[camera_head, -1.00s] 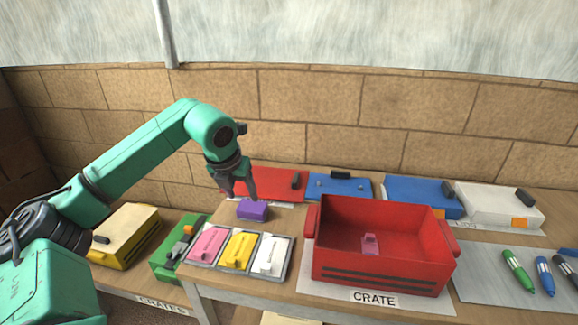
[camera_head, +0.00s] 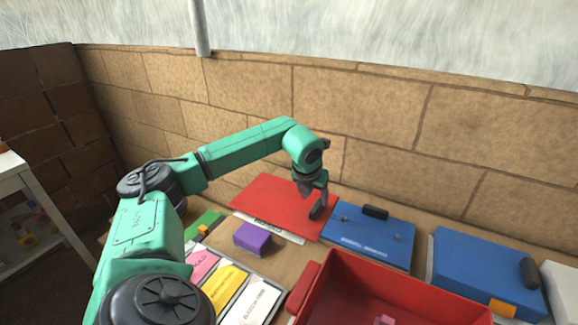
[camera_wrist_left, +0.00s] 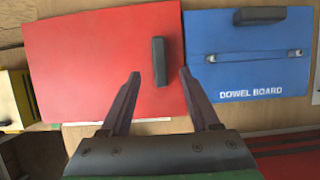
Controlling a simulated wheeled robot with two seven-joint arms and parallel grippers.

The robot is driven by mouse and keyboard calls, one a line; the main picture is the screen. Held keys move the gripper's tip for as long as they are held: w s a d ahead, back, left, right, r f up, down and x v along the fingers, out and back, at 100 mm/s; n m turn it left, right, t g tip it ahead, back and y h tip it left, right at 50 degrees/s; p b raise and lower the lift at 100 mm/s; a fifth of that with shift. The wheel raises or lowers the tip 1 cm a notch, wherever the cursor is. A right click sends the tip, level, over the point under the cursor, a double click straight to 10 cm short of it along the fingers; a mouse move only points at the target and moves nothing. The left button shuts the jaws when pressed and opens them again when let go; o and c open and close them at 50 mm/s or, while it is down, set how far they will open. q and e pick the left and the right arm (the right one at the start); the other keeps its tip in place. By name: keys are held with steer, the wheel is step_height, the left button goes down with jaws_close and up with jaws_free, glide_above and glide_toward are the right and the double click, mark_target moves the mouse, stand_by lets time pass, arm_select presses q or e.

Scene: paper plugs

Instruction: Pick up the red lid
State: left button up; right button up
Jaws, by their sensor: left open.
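The red lid (camera_head: 276,203) is a flat red panel lying on the table near the wall, with a dark bar handle (camera_head: 316,211) near its right edge. In the left wrist view the red lid (camera_wrist_left: 90,65) fills the upper left, and its dark handle (camera_wrist_left: 160,62) stands up near the right side. My left gripper (camera_head: 313,196) is open and empty, just above the lid at the handle. In the wrist view its fingertips (camera_wrist_left: 160,72) lie on either side of the handle; I cannot tell whether they touch it. My right gripper is out of view.
A blue dowel board (camera_head: 368,236) with a dark handle lies right of the lid. A purple block (camera_head: 252,238) sits in front of it, near the pink, yellow and white plates (camera_head: 223,288). A red crate (camera_head: 385,290) stands at the front. Another blue box (camera_head: 485,275) is farther right.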

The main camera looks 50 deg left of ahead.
mark_target(316, 206)
arm_select(q)
steer(key=p+x, duration=0.1)
steer(key=x, duration=0.4)
steer(key=shift+f, duration=0.2)
steer(key=shift+w+f, duration=0.1)
steer(key=shift+f, duration=0.15)
steer(key=shift+r, duration=0.1)
jaws_close()
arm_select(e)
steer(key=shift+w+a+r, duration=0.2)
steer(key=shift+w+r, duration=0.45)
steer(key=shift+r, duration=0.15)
